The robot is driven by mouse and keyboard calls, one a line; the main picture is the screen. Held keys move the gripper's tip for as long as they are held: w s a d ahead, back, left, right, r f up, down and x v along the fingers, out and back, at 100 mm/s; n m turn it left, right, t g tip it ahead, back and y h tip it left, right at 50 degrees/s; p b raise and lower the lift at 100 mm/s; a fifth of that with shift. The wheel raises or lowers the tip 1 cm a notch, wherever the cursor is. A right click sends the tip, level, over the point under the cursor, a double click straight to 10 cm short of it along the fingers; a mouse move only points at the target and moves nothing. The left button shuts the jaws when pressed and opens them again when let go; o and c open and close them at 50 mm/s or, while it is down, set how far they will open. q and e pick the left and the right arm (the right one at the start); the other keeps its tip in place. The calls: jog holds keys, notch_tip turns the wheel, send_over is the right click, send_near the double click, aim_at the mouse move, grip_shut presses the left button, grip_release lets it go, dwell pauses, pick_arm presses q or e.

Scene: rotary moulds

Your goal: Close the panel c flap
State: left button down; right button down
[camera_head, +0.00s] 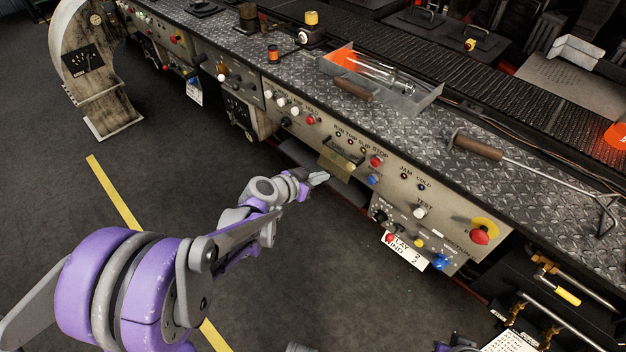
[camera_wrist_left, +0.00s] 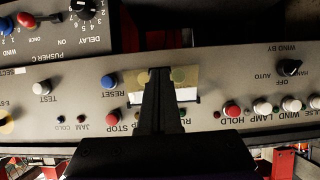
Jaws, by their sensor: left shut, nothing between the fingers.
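The grey control panel (camera_head: 398,178) runs along the front of the machine, with buttons and printed labels. A small brass-coloured plate (camera_head: 336,166) sits at its lower edge below a dark handle; it also shows behind the fingers in the left wrist view (camera_wrist_left: 188,76). A grey slab (camera_head: 348,191) juts out under the panel beside a dark gap. I cannot read a letter c, nor tell surely which part is the flap. My left gripper (camera_head: 322,177) is shut and empty, just in front of the plate; contact is unclear. Its fingers (camera_wrist_left: 158,88) cover part of the plate. My right gripper is out of view.
Red, white and blue buttons and an emergency stop (camera_head: 480,236) stand out from the panel. A metal tray (camera_head: 420,101) and a wooden-handled rod (camera_head: 478,147) lie on the tread-plate top. Open dark floor (camera_head: 300,265) lies in front.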

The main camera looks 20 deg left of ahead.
pick_arm(q)
jog(key=shift+w+f, duration=0.15)
jog(key=shift+f, duration=0.1)
dwell(0.4)
jog(key=shift+w+d+f, duration=0.25)
jog(key=shift+w+f, duration=0.3)
jog(key=shift+f, duration=0.15)
jog(key=shift+w+d+f, duration=0.25)
jog(key=shift+w+f, duration=0.25)
jog(key=shift+f, duration=0.15)
